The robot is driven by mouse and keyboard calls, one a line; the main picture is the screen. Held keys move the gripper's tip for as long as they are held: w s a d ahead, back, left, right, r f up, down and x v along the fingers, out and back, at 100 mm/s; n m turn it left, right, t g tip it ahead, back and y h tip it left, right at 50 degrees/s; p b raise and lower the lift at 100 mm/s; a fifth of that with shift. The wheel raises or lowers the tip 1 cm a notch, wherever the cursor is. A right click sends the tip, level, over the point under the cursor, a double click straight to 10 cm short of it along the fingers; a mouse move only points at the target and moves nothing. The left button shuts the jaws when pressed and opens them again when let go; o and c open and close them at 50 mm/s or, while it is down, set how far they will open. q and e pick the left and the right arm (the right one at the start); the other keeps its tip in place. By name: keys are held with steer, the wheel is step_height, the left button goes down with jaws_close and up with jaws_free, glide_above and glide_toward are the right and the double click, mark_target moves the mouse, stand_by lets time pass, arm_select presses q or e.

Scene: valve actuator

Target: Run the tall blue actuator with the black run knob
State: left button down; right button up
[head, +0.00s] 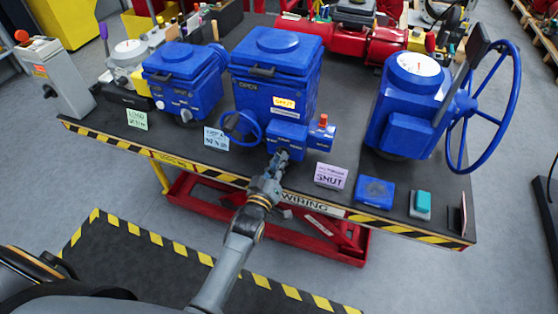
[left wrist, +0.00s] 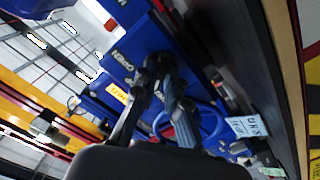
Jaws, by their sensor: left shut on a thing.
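The tall blue actuator (head: 270,85) stands at the middle of the bench. It has a small control box (head: 288,132) low on its front. My left gripper (head: 282,158) reaches up to the front of this box and is shut on a small part there, apparently the black run knob, which the fingers hide. OPEN is written on the housing, above a yellow label (head: 284,103). My right gripper is not in view.
A blue handwheel (head: 242,126) is left of the control box, a red button (head: 323,118) right of it. A shorter blue actuator (head: 183,80) stands left, another with a large handwheel (head: 490,105) right. Cards, including a purple SHUT card (head: 331,176), stand along the front edge.

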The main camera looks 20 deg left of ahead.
arm_select(q)
steer(key=m, duration=0.3)
steer(key=shift+m, duration=1.6)
steer(key=shift+f, duration=0.1)
steer(key=c, duration=1.4)
jaws_free()
steer(key=s, duration=1.2)
steer(key=shift+a, duration=0.25)
